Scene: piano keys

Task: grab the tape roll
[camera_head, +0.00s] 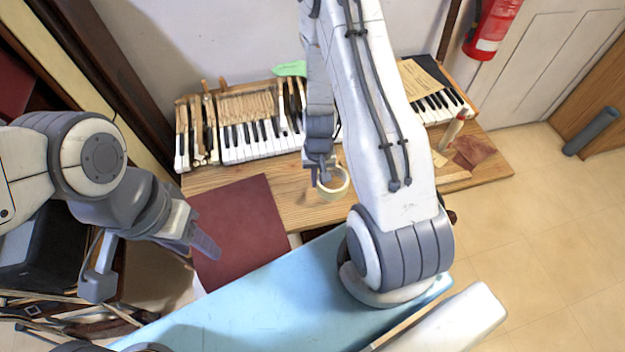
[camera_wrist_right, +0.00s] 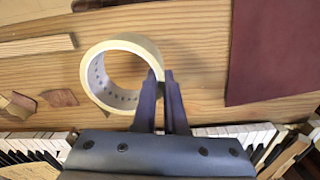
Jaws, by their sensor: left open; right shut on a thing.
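The tape roll (camera_head: 341,190) is a cream ring standing at the front of the wooden bench, in the middle of the head view. It also shows in the right wrist view (camera_wrist_right: 90,72), with its open hole and greyish inner face visible. My right gripper (camera_head: 320,180) points down at the roll's left side. In the right wrist view its fingers (camera_wrist_right: 162,76) are shut on the roll's wall at one side. I cannot tell whether the roll is lifted off the wood. My left gripper (camera_head: 200,242) is open and empty, in front of the dark red sheet.
The wooden bench (camera_head: 290,205) carries rows of piano keys (camera_head: 250,140) at the back. A dark red sheet (camera_head: 240,225) lies left of the roll. A glue bottle (camera_head: 452,130) and sandpaper pieces (camera_head: 473,152) are at the right. A light blue surface (camera_head: 270,290) is in front.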

